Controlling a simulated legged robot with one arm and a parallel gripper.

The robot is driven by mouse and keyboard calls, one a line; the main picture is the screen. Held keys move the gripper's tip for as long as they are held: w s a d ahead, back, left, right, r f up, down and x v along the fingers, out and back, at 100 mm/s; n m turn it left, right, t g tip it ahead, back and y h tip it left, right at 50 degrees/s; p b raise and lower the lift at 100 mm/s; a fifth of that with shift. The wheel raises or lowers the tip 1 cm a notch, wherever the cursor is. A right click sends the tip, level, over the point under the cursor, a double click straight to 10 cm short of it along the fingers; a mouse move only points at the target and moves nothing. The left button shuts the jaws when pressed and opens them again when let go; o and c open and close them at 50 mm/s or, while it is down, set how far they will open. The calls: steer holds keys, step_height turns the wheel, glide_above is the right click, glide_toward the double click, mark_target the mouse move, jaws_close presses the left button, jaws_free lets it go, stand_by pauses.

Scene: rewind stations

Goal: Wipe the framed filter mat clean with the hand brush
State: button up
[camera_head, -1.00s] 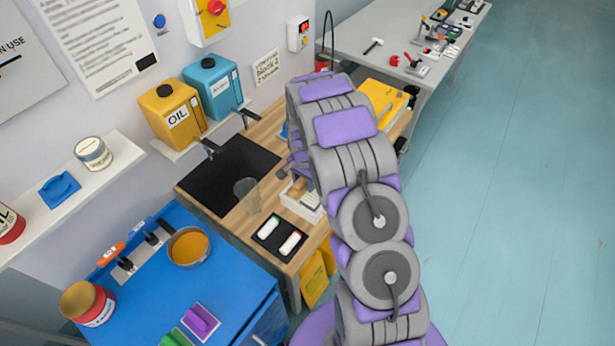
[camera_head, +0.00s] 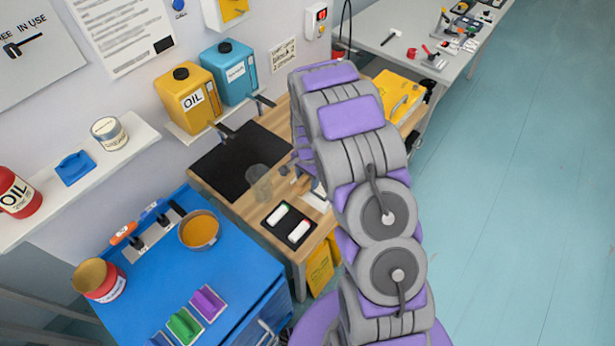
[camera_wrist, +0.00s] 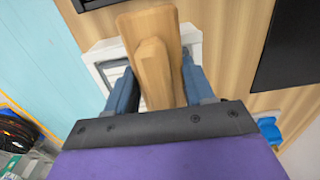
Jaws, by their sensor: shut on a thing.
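My gripper (camera_wrist: 158,88) is shut on the wooden hand brush (camera_wrist: 152,28), whose handle stands between the two blue fingers in the wrist view. The brush is over the white-framed filter mat (camera_wrist: 98,56) and hides most of its middle. I cannot tell whether the bristles touch the mat. In the head view the filter mat shows only as a white piece (camera_head: 318,201) on the wooden bench, beside my arm. My arm covers much of the gripper there, and the brush cannot be made out.
A black tray (camera_head: 289,224) with two white items lies in front on the wooden bench (camera_head: 238,208). A clear cup (camera_head: 259,182) stands by a dark panel (camera_head: 238,160). A yellow case (camera_head: 396,97) is behind my arm. Open floor (camera_head: 530,200) lies to the right.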

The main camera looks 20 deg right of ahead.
steer(key=shift+w+d+f, duration=0.1)
steer(key=shift+w+d, duration=0.35)
steer(key=shift+d, duration=0.3)
steer(key=shift+w+d+f, duration=0.1)
steer(key=shift+w+d, duration=0.3)
steer(key=shift+d, duration=0.4)
steer(key=shift+w+d, duration=0.45)
steer(key=shift+d, duration=0.3)
steer(key=shift+w+d+r, duration=0.1)
steer(key=shift+w+d, duration=0.55)
steer(key=shift+d, duration=0.25)
steer(key=shift+w+d, duration=0.6)
steer(key=shift+d, duration=0.25)
steer(key=shift+s+d+r, duration=0.1)
steer(key=shift+s+d, duration=0.15)
steer(key=shift+d, duration=0.05)
steer(key=shift+s+a+r, duration=0.1)
steer(key=shift+s+a, duration=0.4)
steer(key=shift+a, duration=0.25)
steer(key=shift+s+a, duration=0.5)
steer(key=shift+a, duration=0.25)
steer(key=shift+s+a+f, duration=0.1)
steer(key=shift+s+a, duration=0.55)
steer(key=shift+a, duration=0.25)
steer(key=shift+s+a+f, duration=0.1)
steer(key=shift+s+a, duration=0.5)
steer(key=shift+a, duration=0.25)
steer(key=shift+s+a, duration=0.65)
steer(key=shift+a, duration=0.25)
steer(key=shift+w+d, duration=0.1)
